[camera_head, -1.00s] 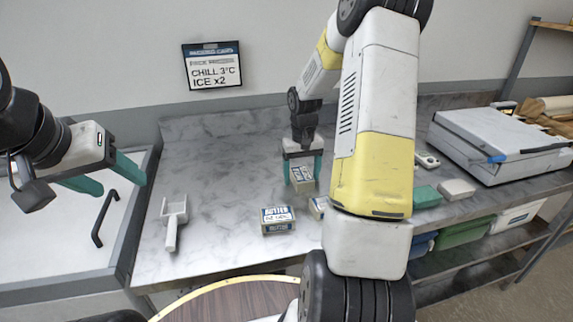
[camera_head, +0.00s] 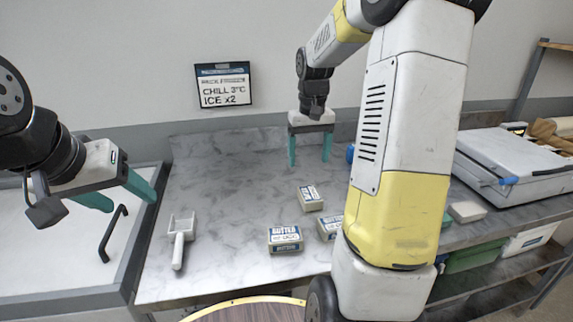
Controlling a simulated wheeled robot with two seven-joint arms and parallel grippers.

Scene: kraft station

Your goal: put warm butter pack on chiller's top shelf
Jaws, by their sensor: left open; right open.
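Three butter packs sit on the grey counter. One pack (camera_head: 285,239) is nearest the front edge, one (camera_head: 330,227) is beside it and partly hidden by my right arm, and one (camera_head: 310,198) lies farther back. I cannot tell which is warm. My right gripper (camera_head: 308,162) is open and empty, pointing down above the counter behind the farthest pack. My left gripper (camera_head: 128,195) is open and empty at the left, over the white lid with a black handle (camera_head: 112,233). I cannot tell whether that lid belongs to the chiller; no chiller shelf shows.
A white scoop (camera_head: 180,240) lies on the counter's left part. A sign (camera_head: 223,84) on the wall reads CHILL 3°C, ICE x2. At right are a large grey box (camera_head: 520,160), a small white block (camera_head: 467,212) and bins (camera_head: 470,258) on a lower shelf. The counter's back left is clear.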

